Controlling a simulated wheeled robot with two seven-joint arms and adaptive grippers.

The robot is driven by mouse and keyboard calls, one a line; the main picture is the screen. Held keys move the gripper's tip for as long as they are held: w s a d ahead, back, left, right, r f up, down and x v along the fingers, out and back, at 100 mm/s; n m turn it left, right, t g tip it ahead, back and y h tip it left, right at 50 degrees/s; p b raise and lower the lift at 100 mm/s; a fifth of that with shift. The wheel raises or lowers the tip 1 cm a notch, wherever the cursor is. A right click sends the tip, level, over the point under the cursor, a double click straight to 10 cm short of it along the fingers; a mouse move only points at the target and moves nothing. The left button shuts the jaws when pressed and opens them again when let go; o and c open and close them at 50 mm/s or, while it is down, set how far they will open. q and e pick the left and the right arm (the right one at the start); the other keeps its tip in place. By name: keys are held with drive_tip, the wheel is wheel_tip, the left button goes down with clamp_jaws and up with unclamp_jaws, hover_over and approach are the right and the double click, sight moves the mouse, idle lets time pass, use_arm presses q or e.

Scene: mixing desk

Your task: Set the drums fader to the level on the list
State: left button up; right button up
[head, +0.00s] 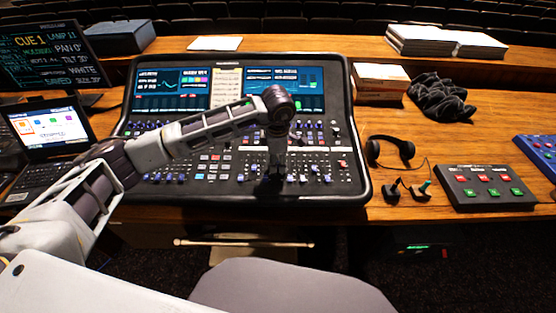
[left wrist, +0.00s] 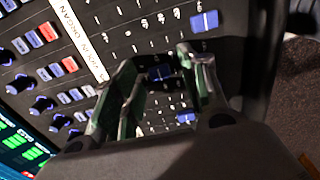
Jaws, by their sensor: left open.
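The mixing console (head: 361,180) stands on the wooden desk, with several blue-capped faders along its lower part. My left gripper (head: 273,171) reaches down over its lower middle. In the left wrist view my left gripper (left wrist: 157,60) is open, and a blue fader cap (left wrist: 160,73) shows between its fingers. I cannot tell whether the fingers touch it. More blue caps show at the upper right (left wrist: 205,20) and below (left wrist: 186,118). A white label strip (left wrist: 85,40) runs beside the faders; which fader is drums is not readable. A paper sheet (head: 223,88) with small text sits between the console screens. My right gripper is not in view.
A laptop (head: 48,130) and a monitor (head: 55,55) stand left of the console. A grey chair (head: 290,285) is in front.

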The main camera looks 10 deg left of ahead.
use_arm(q)
wheel_tip(320, 180, up, 12)
drive_tip(key=s, duration=0.1)
drive_tip(key=shift+d+f, duration=0.15)
idle(0.4)
drive_tip(key=shift+s, duration=0.1)
idle(0.5)
